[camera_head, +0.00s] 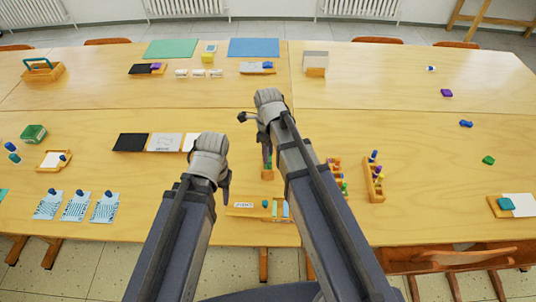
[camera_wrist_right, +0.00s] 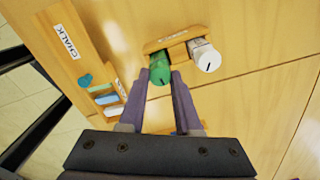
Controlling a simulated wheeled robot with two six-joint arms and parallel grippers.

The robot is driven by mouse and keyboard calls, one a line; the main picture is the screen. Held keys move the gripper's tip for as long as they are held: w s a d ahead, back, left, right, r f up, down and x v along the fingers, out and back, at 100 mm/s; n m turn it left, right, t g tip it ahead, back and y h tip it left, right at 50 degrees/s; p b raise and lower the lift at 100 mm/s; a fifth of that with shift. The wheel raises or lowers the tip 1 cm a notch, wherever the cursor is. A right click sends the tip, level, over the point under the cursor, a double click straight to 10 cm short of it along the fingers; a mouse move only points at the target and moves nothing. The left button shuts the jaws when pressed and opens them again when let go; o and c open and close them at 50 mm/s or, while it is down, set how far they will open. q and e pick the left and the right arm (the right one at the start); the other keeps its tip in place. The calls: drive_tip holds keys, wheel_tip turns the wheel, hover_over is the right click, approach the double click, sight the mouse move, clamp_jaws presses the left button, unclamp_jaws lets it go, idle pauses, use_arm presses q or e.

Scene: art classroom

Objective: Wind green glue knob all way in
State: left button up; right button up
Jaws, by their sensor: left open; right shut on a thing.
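The green glue knob (camera_wrist_right: 160,70) is in the right wrist view, at the front of a small wooden holder (camera_wrist_right: 168,42). It has a dark line on its face. My right gripper (camera_wrist_right: 162,78) is shut on it, one finger on each side. In the head view my right gripper (camera_head: 266,150) points down at the small holder (camera_head: 267,174), where a bit of green shows. A white knob (camera_wrist_right: 205,56) with a dark mark sits beside the green one. My left gripper (camera_head: 226,192) is open and empty, above the table near the chalk tray.
A wooden chalk tray (camera_head: 240,211) labelled CHALK lies nearer the table's front edge; it also shows in the right wrist view (camera_wrist_right: 75,50). A wooden rack with coloured pegs (camera_head: 374,180) stands to the right. Dark and white panels (camera_head: 130,142) lie to the left.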

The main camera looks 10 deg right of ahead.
drive_tip(key=n, duration=0.9)
drive_tip(key=o, duration=1.4)
drive_tip(key=shift+o, duration=0.2)
drive_tip(key=m, duration=1.1)
